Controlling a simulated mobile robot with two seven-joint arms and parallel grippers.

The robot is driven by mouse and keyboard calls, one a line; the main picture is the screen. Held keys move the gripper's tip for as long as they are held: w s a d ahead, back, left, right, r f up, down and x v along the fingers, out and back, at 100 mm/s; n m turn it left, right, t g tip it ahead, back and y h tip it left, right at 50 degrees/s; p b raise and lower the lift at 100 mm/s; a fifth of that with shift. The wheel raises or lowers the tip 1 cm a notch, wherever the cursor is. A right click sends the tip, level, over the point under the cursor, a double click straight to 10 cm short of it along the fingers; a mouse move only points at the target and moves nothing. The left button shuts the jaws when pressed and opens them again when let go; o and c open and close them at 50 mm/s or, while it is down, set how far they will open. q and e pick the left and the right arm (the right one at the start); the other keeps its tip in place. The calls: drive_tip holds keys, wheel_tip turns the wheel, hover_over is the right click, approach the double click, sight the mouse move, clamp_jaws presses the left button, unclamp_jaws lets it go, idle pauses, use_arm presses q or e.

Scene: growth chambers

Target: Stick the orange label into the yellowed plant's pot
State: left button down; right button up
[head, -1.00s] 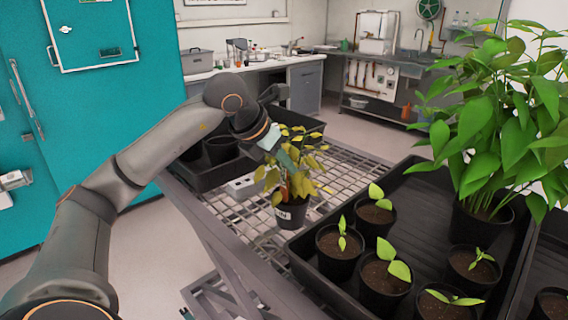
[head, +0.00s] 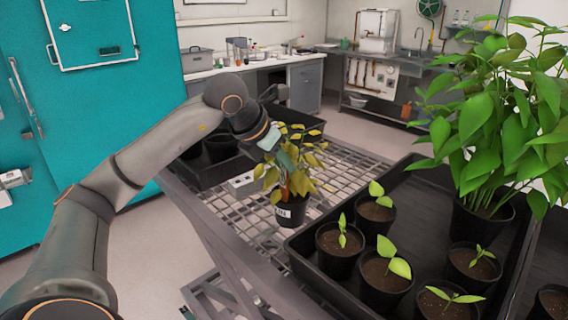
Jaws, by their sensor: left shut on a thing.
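The yellowed plant (head: 310,160) stands upright in a black pot (head: 291,213) with a white tag on its front, on the wire-mesh bench. My left gripper (head: 288,178) reaches in from the left among the yellow leaves, above the pot. It is shut on the orange label (head: 285,193), of which only a small orange part shows between the leaves. The leaves partly hide the fingers and the label's lower end, so I cannot tell whether it touches the soil. My right gripper is out of view.
A black tray (head: 412,185) with several potted seedlings and a large green plant (head: 500,120) stands close on the right. Another black tray (head: 205,178) with dark pots lies behind my left arm. Bare mesh (head: 350,180) shows right of the yellowed plant.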

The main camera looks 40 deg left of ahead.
sight(283, 177)
use_arm(q)
drive_tip(key=shift+f, duration=0.2)
drive_tip(key=shift+f+b, duration=0.3)
drive_tip(key=shift+b, duration=0.1)
drive_tip(key=shift+f, duration=0.3)
idle(0.5)
drive_tip(key=shift+f+b, duration=0.3)
drive_tip(key=shift+b, duration=0.15)
drive_tip(key=shift+f+b, duration=0.55)
drive_tip(key=shift+f, duration=0.1)
idle(0.3)
drive_tip(key=c, duration=0.6)
unclamp_jaws()
